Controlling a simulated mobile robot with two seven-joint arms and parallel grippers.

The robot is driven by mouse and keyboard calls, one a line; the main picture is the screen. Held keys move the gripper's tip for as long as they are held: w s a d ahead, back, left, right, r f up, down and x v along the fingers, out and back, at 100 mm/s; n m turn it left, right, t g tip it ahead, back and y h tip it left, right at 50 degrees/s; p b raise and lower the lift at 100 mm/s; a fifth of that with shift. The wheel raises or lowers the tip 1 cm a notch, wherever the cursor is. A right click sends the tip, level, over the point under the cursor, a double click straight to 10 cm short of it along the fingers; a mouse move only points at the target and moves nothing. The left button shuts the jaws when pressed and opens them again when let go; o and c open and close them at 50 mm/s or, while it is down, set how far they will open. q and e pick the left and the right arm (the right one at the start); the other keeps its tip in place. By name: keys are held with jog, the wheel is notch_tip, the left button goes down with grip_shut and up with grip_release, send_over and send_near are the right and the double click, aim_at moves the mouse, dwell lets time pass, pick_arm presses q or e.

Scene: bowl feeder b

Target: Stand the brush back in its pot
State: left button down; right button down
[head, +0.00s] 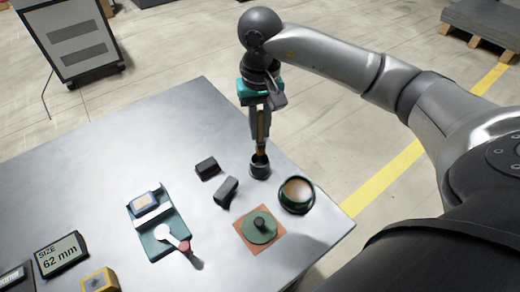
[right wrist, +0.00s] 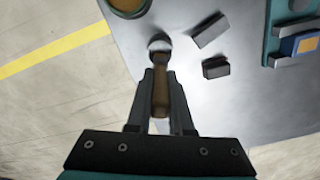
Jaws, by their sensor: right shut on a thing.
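The brush (head: 262,136) has a brown handle and hangs upright in my right gripper (head: 261,118), which is shut on it. The handle also shows between the fingers in the right wrist view (right wrist: 160,94). The small dark pot (head: 260,168) stands on the table right below the gripper. The brush's lower end is at the pot's mouth; I cannot tell how far inside it is. My left gripper is not in view.
Two dark blocks (head: 207,167) (head: 226,191) lie left of the pot. A round green bowl (head: 296,196) stands to its right, near the table edge. A green disc with a knob (head: 260,230) sits on an orange mat. A teal tray (head: 158,238) is further left.

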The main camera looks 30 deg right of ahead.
aim_at(259, 112)
jog(key=shift+f+b, duration=0.3)
jog(key=shift+f, duration=3.2)
jog(key=shift+f, duration=0.1)
jog(key=c, duration=0.8)
grip_release()
jog(key=shift+r, duration=0.2)
notch_tip(259, 112, up, 12)
jog(key=shift+f+p, duration=0.1)
jog(key=shift+p, duration=0.55)
